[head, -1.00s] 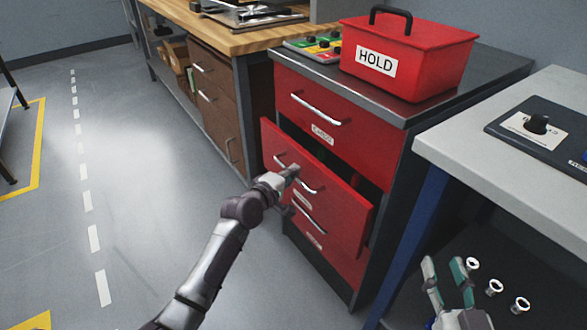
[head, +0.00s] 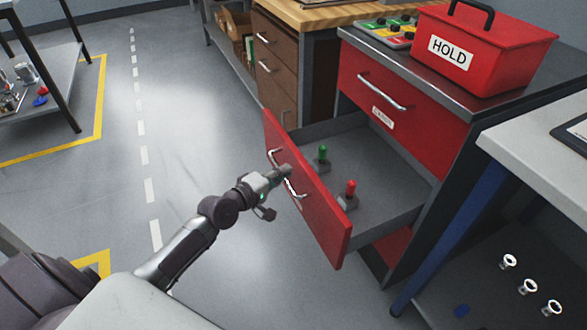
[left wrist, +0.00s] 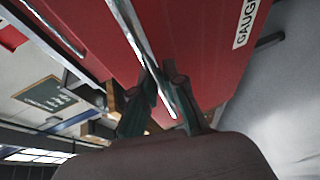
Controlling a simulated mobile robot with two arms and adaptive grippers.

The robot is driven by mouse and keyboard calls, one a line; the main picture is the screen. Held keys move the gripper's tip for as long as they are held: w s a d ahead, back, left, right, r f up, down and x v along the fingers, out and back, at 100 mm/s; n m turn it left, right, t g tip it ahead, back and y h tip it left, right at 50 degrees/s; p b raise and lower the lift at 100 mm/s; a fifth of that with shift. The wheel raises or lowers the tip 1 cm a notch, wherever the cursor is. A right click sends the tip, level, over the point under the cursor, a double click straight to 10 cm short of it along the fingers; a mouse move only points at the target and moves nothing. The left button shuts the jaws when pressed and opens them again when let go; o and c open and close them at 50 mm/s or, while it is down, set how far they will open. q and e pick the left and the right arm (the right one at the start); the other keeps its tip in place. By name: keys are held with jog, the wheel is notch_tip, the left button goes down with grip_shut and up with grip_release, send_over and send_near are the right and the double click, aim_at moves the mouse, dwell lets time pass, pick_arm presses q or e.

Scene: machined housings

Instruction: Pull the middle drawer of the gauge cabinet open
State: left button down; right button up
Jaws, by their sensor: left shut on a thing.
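The red gauge cabinet (head: 400,110) stands right of centre in the head view. Its middle drawer (head: 310,205) is pulled well out, and its grey inside shows a green-topped gauge (head: 322,158) and a red-topped gauge (head: 348,193). My left gripper (head: 285,173) is at the drawer's front, shut on its bright bar handle (head: 299,192). In the left wrist view the fingers (left wrist: 160,100) are on either side of the handle (left wrist: 140,45), against the red drawer front with part of a label. The top drawer is shut. My right gripper is not in view.
A red HOLD box (head: 480,50) and a tray of coloured pieces (head: 385,30) sit on the cabinet top. A grey bench (head: 540,140) with a blue leg stands close on the right. The brown drawer unit (head: 275,60) is behind. The floor at left is open.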

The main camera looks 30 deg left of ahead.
pick_arm(q)
jog(key=shift+s+a, duration=0.1)
jog(key=shift+s, duration=0.1)
jog(key=c, duration=1.2)
grip_release()
jog(key=v, duration=1.2)
jog(key=shift+f, duration=0.15)
